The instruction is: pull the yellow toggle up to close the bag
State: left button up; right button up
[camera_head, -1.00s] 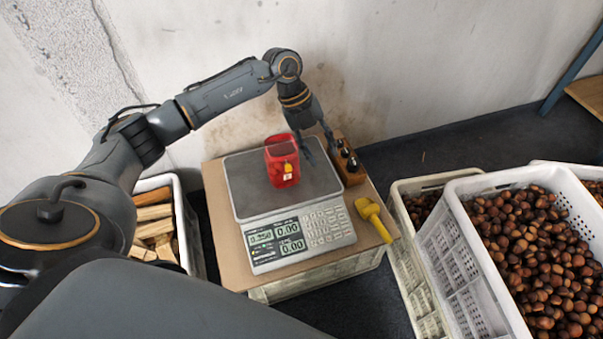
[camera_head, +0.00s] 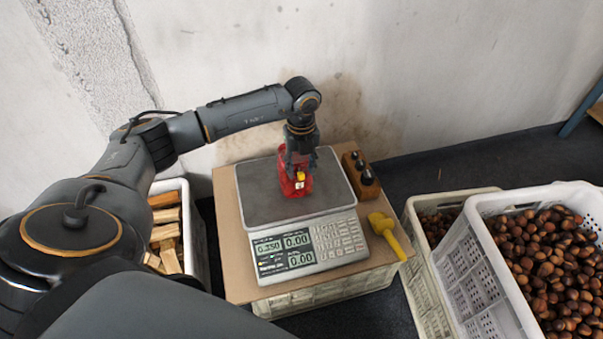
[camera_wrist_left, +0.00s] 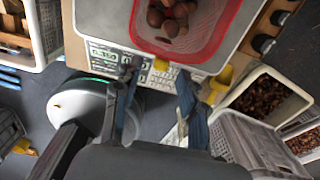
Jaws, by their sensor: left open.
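The red mesh bag (camera_head: 291,187) stands on the plate of the scale (camera_head: 258,198). The wrist view shows its mouth open, with several chestnuts inside the bag (camera_wrist_left: 215,38). The yellow toggle (camera_head: 300,176) is on the bag's front side; in the wrist view the toggle (camera_wrist_left: 160,64) shows at the bag's near edge. My left gripper (camera_head: 300,165) is at the bag, over its upper part. In the wrist view its fingers (camera_wrist_left: 160,76) are spread, with the toggle showing between their tips. I cannot tell whether they touch it. My right gripper is not in view.
A yellow scoop (camera_head: 389,234) lies right of the scale display. A wooden block with dark weights (camera_head: 360,173) stands right of the plate. White crates of chestnuts (camera_head: 478,202) stand at the right, a crate of firewood (camera_head: 200,245) at the left. The wall is behind.

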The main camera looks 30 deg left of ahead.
pick_arm(q)
jog(key=shift+f, duration=1.05)
grip_shut()
jog(key=shift+r, duration=0.1)
